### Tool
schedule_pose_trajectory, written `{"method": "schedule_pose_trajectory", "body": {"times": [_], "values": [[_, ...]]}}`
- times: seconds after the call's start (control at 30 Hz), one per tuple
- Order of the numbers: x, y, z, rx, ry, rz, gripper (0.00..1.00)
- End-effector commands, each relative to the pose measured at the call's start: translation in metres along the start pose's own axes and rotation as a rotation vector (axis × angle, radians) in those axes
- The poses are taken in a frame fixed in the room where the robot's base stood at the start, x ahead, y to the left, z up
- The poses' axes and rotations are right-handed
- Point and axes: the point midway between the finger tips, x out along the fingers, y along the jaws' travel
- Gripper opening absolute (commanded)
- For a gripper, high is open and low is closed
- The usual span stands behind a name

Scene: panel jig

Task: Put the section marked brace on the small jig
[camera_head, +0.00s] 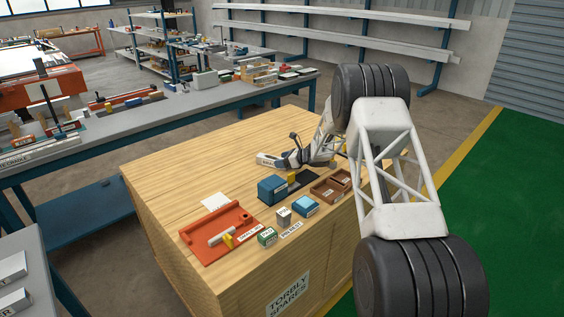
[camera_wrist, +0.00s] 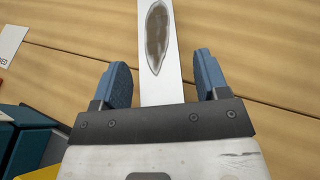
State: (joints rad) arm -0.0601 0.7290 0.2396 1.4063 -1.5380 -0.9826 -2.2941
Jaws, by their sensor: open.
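A pale flat section (camera_wrist: 175,80) with a dark brown oval patch runs up the wrist view between my fingers. No lettering shows on it there. In the head view a pale piece (camera_head: 266,160) lies by my gripper (camera_head: 282,160) on the wooden top; its small mark is too small to read. In the wrist view my gripper (camera_wrist: 163,80) is open, one blue finger on each side of the section, with gaps. The orange small jig (camera_head: 205,246) lies at the front left of the top, with a pale cylindrical piece (camera_head: 222,236) and a yellow part on it.
A brown tray (camera_head: 331,187), light blue box (camera_head: 306,207), grey block (camera_head: 284,214) and green box (camera_head: 267,236) line the front right. The back left of the wooden top is clear.

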Motion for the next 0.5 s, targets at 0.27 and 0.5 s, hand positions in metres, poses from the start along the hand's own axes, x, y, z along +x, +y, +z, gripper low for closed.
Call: {"method": "schedule_pose_trajectory", "body": {"times": [0.27,0.5], "values": [[-0.029,-0.001,0.001,0.0,-0.001,-0.002,0.68],[-0.067,0.0,0.0,0.001,0.0,-0.001,0.68]]}}
